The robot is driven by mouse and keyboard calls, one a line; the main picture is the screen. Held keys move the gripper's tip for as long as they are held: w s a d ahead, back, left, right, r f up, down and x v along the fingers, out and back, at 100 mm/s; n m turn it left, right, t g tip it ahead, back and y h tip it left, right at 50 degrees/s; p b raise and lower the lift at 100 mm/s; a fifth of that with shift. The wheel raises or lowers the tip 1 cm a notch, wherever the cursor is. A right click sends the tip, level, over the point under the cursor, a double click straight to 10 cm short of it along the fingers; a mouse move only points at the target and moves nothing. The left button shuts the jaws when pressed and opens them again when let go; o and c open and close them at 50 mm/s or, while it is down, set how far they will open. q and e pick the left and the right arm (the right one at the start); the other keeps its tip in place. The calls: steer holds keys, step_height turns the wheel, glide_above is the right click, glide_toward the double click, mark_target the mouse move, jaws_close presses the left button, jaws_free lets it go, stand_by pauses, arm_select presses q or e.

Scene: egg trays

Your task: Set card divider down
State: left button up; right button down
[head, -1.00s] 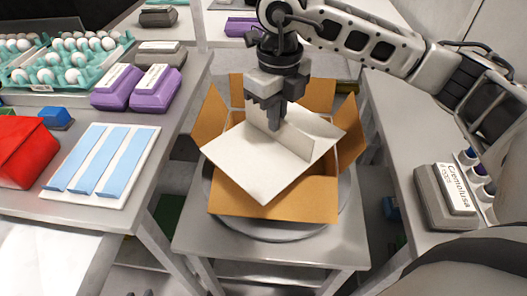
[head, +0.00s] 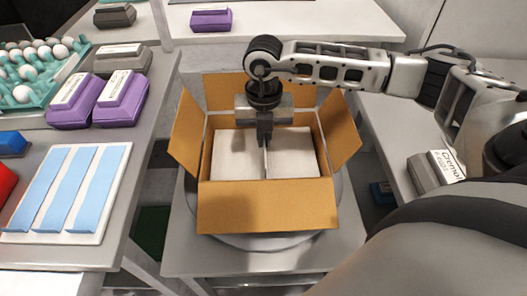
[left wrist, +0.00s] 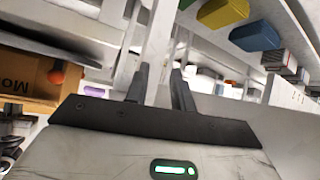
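The white card divider (head: 293,152) lies inside the open cardboard box (head: 267,208), roughly level and square with its walls. Its upright middle fin is under my right gripper (head: 265,143). My right gripper reaches down into the box and its fingers are shut on the fin. The box stands with its flaps spread outward on a round turntable (head: 345,215). What lies under the divider is hidden. My left gripper (left wrist: 160,85) shows in the left wrist view, its two fingers apart with nothing between them. It is away from the box in the head view.
The left table holds a pad with blue strips (head: 70,190), purple egg cartons (head: 120,100), grey cartons (head: 122,58) and a teal egg tray (head: 40,75). A labelled grey carton (head: 430,172) is on the right table. Box flaps stand around my right gripper.

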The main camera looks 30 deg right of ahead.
steer(key=shift+f, duration=3.05)
steer(key=c, duration=1.6)
jaws_free()
steer(key=shift+c, duration=0.2)
step_height(320, 180, up, 12)
steer(key=shift+r+b, duration=0.15)
steer(key=shift+b, duration=0.15)
